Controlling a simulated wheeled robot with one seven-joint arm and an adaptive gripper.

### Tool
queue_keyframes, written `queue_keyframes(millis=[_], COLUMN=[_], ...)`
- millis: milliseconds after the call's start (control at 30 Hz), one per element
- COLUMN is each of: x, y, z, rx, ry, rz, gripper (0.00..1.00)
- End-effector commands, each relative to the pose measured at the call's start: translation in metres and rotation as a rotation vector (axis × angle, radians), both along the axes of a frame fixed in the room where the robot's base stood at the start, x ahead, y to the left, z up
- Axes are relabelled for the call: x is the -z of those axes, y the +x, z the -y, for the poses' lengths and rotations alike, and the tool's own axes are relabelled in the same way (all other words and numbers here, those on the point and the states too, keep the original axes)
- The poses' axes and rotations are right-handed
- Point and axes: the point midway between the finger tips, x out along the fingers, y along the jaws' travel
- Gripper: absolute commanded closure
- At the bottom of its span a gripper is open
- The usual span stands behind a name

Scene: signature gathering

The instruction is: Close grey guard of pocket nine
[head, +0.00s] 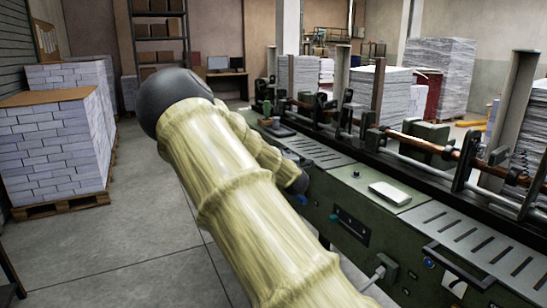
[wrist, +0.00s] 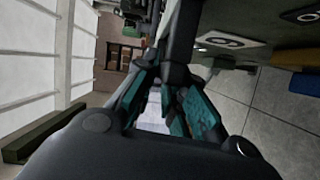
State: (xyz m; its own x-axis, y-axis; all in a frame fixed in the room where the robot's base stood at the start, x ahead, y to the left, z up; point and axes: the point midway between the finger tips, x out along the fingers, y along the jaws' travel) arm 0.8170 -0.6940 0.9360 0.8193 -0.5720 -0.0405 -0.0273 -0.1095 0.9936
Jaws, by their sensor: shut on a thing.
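In the wrist view my gripper (wrist: 170,72) has its teal-padded fingers closed around a narrow dark grey bar (wrist: 180,40), which looks like the edge of the grey guard. How far the guard stands open or closed cannot be told. A white number plate (wrist: 220,41) with a single dark digit, seen sideways, is just right of the fingers on the green machine. In the head view my sleeved arm covers the gripper and the pocket it is at.
The long green gathering machine (head: 345,193) runs along the right, with slotted plates (head: 495,251) and a copper-coloured shaft (head: 425,142) above. A pallet of stacked paper (head: 55,150) stands at left. The grey floor (head: 130,235) between is clear.

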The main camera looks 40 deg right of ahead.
Motion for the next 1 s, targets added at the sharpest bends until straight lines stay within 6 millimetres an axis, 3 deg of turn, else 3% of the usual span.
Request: queue_keyframes(millis=[100, 633, 667, 767, 1000], x=[0.01, 0.017, 0.017, 0.017, 0.014], y=[-0.007, -0.01, -0.01, -0.01, -0.009], z=[0.007, 0.01, 0.01, 0.01, 0.01], rx=[0.011, 0.015, 0.015, 0.015, 0.013], ry=[0.004, 0.008, 0.008, 0.008, 0.005], rz=[-0.002, -0.009, -0.009, -0.009, -0.004], gripper=[1.0, 1.0, 0.84, 0.66, 0.66])
